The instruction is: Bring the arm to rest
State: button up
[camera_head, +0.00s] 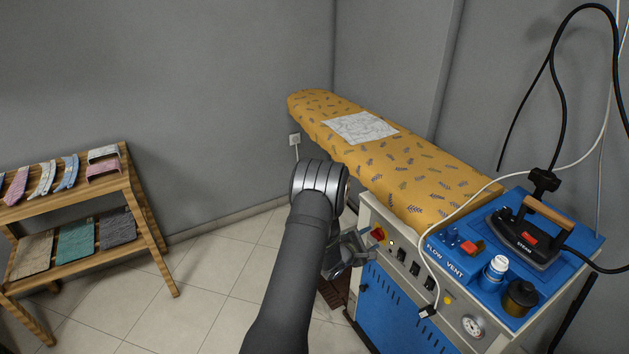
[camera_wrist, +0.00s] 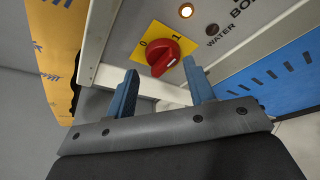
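My gripper (camera_wrist: 160,95) is open in the wrist view, with its two blue fingers apart and nothing between them. It also shows in the head view (camera_head: 362,245), in front of the steam station's left front corner. A red rotary knob (camera_wrist: 163,57) on a yellow plate marked 0 and 1 sits just beyond the fingertips; I see a gap between it and the fingers. The knob also shows in the head view (camera_head: 378,233). My arm reaches up from the bottom of the head view.
The blue-topped steam station (camera_head: 590,238) bears an iron (camera_head: 522,240), a white-capped bottle (camera_head: 494,273) and a dark jar (camera_head: 520,298). A yellow ironing board (camera_head: 425,175) with a white cloth (camera_head: 360,127) extends behind. A wooden rack (camera_head: 133,190) stands left. The floor between is clear.

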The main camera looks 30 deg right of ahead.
jog(key=o, duration=0.4)
jog(key=shift+c, duration=0.2)
jog(key=o, duration=0.7)
jog(key=shift+n+g, duration=0.4)
jog(key=shift+g, duration=0.1)
jog(key=a, duration=0.2)
jog(key=s+a+f, duration=0.1)
jog(key=a, duration=0.2)
jog(key=a+f, duration=0.1)
jog(key=a, duration=0.2)
jog(key=shift+s+a, duration=0.15)
jog(key=s+a+r+n+g+h, duration=0.1)
jog(key=s+a+r+n+g, duration=0.15)
jog(key=s+a, duration=0.65)
jog(key=s+a+r+n+g+h, duration=0.1)
jog(key=s+a+r+n, duration=0.15)
jog(key=s+a, duration=0.6)
jog(key=shift+t, duration=0.25)
jog(key=d, duration=0.2)
jog(key=w+d+f, duration=0.1)
jog(key=d, duration=0.1)
jog(key=w+d, duration=0.1)
jog(key=d, duration=0.2)
jog(key=shift+w+f, duration=0.2)
jog(key=shift+f, duration=0.1)
jog(key=shift+a, duration=0.15)
